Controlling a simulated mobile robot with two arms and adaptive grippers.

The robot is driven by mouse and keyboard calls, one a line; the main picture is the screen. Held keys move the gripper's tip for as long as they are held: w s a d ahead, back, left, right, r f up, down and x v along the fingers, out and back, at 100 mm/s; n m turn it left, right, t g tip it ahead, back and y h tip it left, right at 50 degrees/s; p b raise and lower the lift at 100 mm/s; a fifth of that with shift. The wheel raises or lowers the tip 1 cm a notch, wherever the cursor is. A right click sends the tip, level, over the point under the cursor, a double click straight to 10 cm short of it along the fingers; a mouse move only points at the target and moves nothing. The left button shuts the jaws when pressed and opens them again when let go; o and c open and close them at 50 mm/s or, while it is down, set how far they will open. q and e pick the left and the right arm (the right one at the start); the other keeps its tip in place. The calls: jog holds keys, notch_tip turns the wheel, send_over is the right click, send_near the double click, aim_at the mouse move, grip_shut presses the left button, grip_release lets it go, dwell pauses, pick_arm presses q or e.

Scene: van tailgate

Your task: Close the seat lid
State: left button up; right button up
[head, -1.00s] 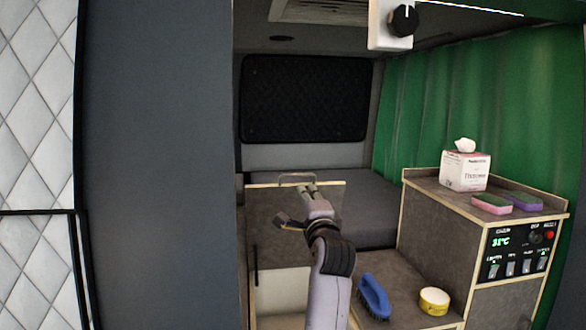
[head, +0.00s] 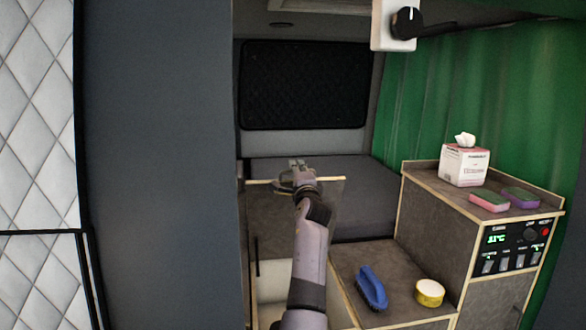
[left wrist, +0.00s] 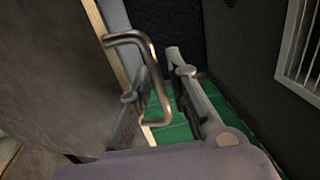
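The seat lid (head: 325,200) stands raised, a grey-brown panel with a pale wooden edge. It also fills the left of the left wrist view (left wrist: 45,70). Its metal handle (left wrist: 157,75) is on the top edge, and the gripper mostly hides it in the head view. My left gripper (head: 298,165) is at the lid's top edge. In the left wrist view its fingers (left wrist: 163,85) are apart, with the handle's bar appearing between them; I cannot tell whether they touch it. Below the lid, the pale inside of the seat box (head: 272,285) partly shows. My right gripper is not in view.
A blue brush (head: 371,287) and a yellow round tin (head: 429,292) lie on the counter right of the seat box. A tissue box (head: 464,166) and two sponges (head: 489,201) sit on the higher cabinet. A dark cushion (head: 365,190) lies behind the lid.

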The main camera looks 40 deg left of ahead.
pick_arm(q)
grip_shut()
jog(key=shift+r, duration=0.25)
dwell(0.4)
